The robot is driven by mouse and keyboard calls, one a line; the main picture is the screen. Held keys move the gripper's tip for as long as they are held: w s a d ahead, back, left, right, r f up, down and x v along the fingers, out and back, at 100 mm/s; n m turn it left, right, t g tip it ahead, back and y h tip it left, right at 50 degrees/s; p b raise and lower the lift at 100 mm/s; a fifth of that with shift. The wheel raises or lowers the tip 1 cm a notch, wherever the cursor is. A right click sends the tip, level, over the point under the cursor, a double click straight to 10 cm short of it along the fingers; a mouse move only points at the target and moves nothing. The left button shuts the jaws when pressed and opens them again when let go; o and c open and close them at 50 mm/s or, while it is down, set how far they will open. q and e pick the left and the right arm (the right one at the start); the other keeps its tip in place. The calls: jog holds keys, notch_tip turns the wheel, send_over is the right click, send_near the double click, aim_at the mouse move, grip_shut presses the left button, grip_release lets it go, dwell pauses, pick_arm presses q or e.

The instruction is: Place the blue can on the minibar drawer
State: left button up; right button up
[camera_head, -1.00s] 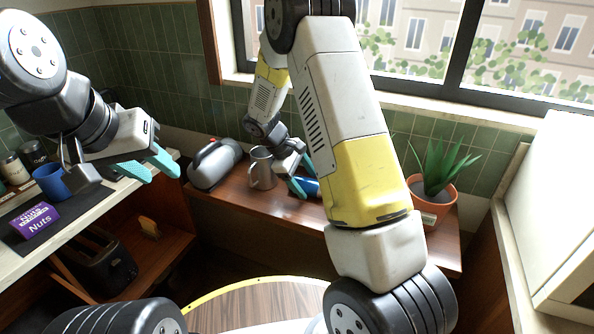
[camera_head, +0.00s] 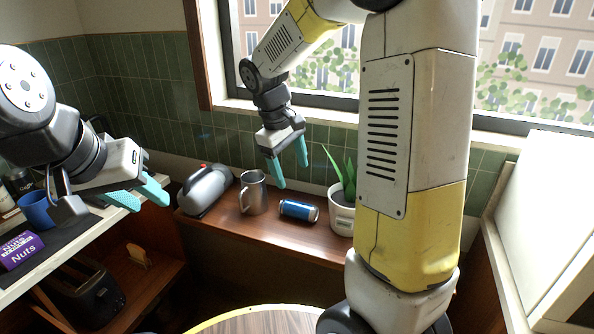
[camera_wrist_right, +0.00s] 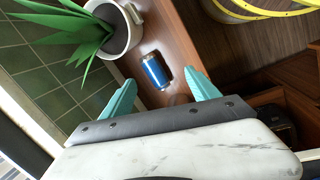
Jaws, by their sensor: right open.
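The blue can (camera_head: 299,210) lies on its side on the wooden ledge below the window, right of a metal mug. It also shows in the right wrist view (camera_wrist_right: 155,72), between the finger lines. My right gripper (camera_head: 290,170) is open and empty, raised above the ledge and apart from the can. Its teal fingers also show in the right wrist view (camera_wrist_right: 160,79). My left gripper (camera_head: 151,198) is open and empty at the left, near the counter edge. I cannot make out which part is the minibar drawer.
A blue mug (camera_head: 36,209) and a purple nuts box (camera_head: 20,250) are on the left counter.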

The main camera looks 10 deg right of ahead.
jog(key=s+r+m+t+y, duration=0.2)
jog(key=s+r+m, duration=0.1)
jog(key=s, duration=0.5)
jog(key=s+r+m+t+y, duration=0.2)
jog(key=s+r, duration=0.3)
jog(key=s, duration=0.4)
jog(key=shift+d+r+m+t+y, duration=0.2)
jog(key=shift+d+m+t+y, duration=0.15)
jog(key=shift+m, duration=0.25)
jog(key=shift+o, duration=0.4)
jog(key=shift+s+m+t, duration=0.25)
jog(key=shift+s+m, duration=0.15)
jog(key=shift+s, duration=0.05)
jog(key=m+g+h, duration=0.2)
jog(key=m+g, duration=0.4)
jog(key=m, duration=1.9)
send_over(298, 203)
notch_tip(298, 203, down, 19)
jog(key=shift+w+d+f, duration=0.1)
jog(key=shift+w+d, duration=0.05)
jog(key=shift+w+f, duration=0.1)
jog(key=shift+f, duration=0.2)
jog(key=f, duration=0.7)
jog(key=shift+s+f, duration=0.25)
jog(key=shift+s, duration=0.15)
grip_shut()
